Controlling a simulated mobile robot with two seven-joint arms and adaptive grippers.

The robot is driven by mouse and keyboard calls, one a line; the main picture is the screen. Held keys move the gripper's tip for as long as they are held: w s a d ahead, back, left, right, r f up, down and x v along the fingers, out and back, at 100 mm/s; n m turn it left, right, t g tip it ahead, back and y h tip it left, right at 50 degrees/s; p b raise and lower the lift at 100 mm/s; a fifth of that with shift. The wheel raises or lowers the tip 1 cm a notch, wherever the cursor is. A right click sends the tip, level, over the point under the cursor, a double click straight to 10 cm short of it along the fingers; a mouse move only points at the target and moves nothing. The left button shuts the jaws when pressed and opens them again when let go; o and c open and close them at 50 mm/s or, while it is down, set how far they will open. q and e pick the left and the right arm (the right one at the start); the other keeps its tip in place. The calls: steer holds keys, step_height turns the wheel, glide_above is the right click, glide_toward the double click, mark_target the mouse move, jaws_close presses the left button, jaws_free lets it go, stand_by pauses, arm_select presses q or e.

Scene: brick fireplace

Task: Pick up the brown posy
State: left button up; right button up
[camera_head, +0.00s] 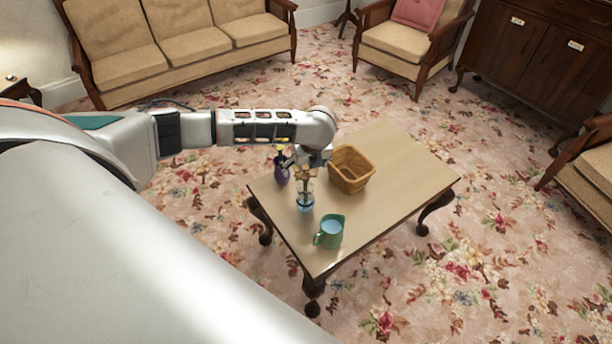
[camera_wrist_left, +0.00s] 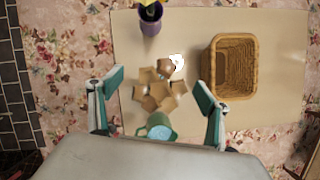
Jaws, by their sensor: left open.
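The brown posy (camera_wrist_left: 155,92) is a bunch of brown blooms, seen from above in the left wrist view. In the head view the posy (camera_head: 307,176) stands upright in a small clear vase with blue in it (camera_head: 305,204), on the low table (camera_head: 405,165). My left gripper (camera_head: 304,164) points down right above the posy and partly covers it. In the left wrist view its two fingers are wide apart, one on each side of the blooms, with nothing held. I cannot tell whether a finger touches a bloom. My right gripper is out of view.
A wicker basket (camera_head: 352,172) stands right of the gripper. A purple vase with a yellow flower (camera_head: 282,169) is close on the left. A green mug (camera_head: 330,232) stands nearer the front edge. The table's right part is clear. A sofa and armchairs stand around.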

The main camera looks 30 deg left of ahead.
arm_select(q)
steer(key=shift+w+a+f, duration=0.15)
steer(key=shift+w+f, duration=0.05)
steer(key=shift+f, duration=0.35)
steer(key=shift+r, duration=0.1)
steer(key=c, duration=1.2)
